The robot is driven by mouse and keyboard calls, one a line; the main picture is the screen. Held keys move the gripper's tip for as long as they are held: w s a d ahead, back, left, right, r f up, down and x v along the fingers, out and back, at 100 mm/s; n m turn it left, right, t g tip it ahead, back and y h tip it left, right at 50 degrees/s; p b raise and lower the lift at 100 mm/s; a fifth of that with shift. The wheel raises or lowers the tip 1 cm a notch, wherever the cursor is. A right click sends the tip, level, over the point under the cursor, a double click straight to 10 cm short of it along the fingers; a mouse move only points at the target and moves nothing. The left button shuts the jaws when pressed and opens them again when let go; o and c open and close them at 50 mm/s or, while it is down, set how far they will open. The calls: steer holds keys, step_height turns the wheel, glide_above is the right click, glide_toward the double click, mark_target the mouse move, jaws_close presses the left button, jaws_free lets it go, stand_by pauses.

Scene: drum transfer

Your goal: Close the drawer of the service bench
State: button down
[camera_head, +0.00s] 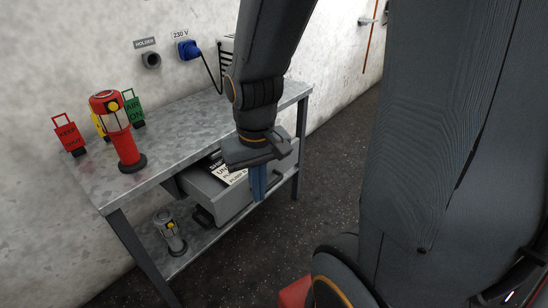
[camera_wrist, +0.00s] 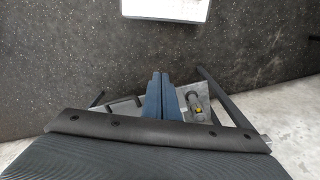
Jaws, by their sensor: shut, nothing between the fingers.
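The service bench (camera_head: 180,130) is a grey metal table along the wall. Its grey drawer (camera_head: 226,203) hangs under the top and is pulled out, with its inside showing from above. A white sign with black lettering (camera_head: 230,172) lies in the drawer. My gripper (camera_head: 257,198) points down with its blue fingers shut and empty. It overlaps the right part of the drawer in the head view; I cannot tell whether it touches. The shut fingers also show in the wrist view (camera_wrist: 160,76).
On the bench top stand a red lantern (camera_head: 125,140) and red, yellow and green tags. A grey lamp (camera_head: 169,231) stands on the lower shelf. A blue plug (camera_head: 188,50) with a cable is on the wall. Dark floor (camera_head: 325,190) is clear to the right.

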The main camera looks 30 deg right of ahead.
steer(key=w+d+f+m+t+h+p, duration=0.1)
steer(key=w+d+f+m+t+p, duration=0.15)
steer(key=w+d, duration=0.35)
steer(key=w+d+f+m+t+p, duration=0.1)
steer(key=w+d+m, duration=0.25)
steer(key=d, duration=0.35)
steer(key=m+t+h+p, duration=0.1)
steer(key=m+t+p, duration=0.2)
steer(key=m+p, duration=0.25)
glide_toward(294, 159)
step_height(294, 159, down, 3)
steer(key=s+d, duration=0.2)
steer(key=w, duration=0.2)
steer(key=w+a+p, duration=0.1)
steer(key=w, duration=0.1)
steer(key=shift+w+a+f, duration=0.1)
steer(key=shift+w+f, duration=0.05)
steer(key=shift+f, duration=0.1)
